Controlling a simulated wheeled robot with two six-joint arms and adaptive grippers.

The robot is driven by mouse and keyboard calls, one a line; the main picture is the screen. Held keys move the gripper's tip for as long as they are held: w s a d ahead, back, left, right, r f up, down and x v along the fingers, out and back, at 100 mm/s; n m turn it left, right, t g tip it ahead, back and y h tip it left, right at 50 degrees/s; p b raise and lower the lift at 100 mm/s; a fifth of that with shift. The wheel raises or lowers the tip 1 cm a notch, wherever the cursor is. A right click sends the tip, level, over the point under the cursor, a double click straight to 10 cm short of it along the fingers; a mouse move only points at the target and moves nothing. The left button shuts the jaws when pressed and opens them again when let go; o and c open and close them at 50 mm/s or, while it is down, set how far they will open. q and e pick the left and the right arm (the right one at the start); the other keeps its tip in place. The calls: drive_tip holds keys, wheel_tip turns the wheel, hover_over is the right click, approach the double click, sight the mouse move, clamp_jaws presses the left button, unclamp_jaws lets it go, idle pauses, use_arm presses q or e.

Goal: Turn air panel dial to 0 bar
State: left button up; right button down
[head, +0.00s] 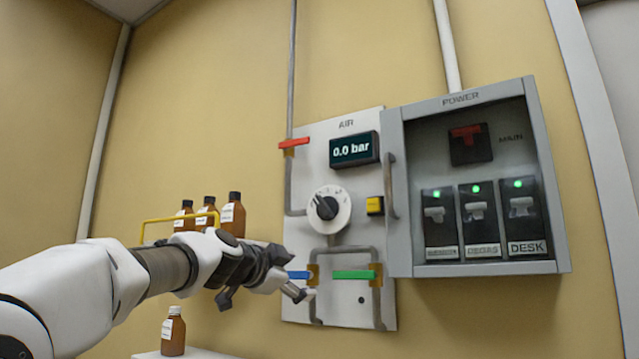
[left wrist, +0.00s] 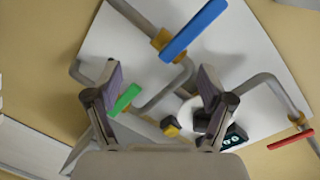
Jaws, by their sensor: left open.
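The white air panel (head: 300,180) is on the wall. Its round white dial (head: 343,219) has a black knob whose pointer angles up and left. The display (head: 354,149) above reads 0.0 bar. My left gripper (head: 262,293) is open and empty, below and left of the dial and apart from it. In the left wrist view, my left gripper (left wrist: 158,72) has its fingers spread in front of the panel. There the dial (left wrist: 186,112) is partly hidden behind the right-hand finger. The right gripper is not in view.
Red (head: 293,143), blue (head: 299,275) and green (head: 354,274) valve handles and a yellow button (head: 375,205) surround the dial. The power box (head: 395,240) stands out at right. Brown bottles (head: 232,214) stand on a shelf behind my left arm; another bottle (head: 173,332) is below.

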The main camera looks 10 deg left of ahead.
use_arm(q)
drive_tip(key=t+p, duration=0.1)
drive_tip(key=p, duration=0.3)
approach(321, 206)
drive_tip(key=p+x, duration=0.2)
drive_tip(key=x, duration=0.2)
drive_tip(key=p+x, duration=0.2)
drive_tip(key=x, duration=0.2)
drive_tip(key=shift+w+r, duration=0.25)
drive_tip(key=shift+w, duration=0.15)
drive_tip(key=shift+w+d+p, duration=0.25)
drive_tip(key=shift+p, duration=0.1)
drive_tip(key=shift+d, duration=0.1)
drive_tip(key=shift+s+f, duration=0.1)
drive_tip(key=shift+s, duration=0.05)
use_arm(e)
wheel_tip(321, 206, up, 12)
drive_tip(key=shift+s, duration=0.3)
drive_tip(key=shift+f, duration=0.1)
use_arm(q)
drive_tip(key=shift+w+f, duration=0.1)
drive_tip(key=shift+w, duration=0.1)
drive_tip(key=c, duration=1.2)
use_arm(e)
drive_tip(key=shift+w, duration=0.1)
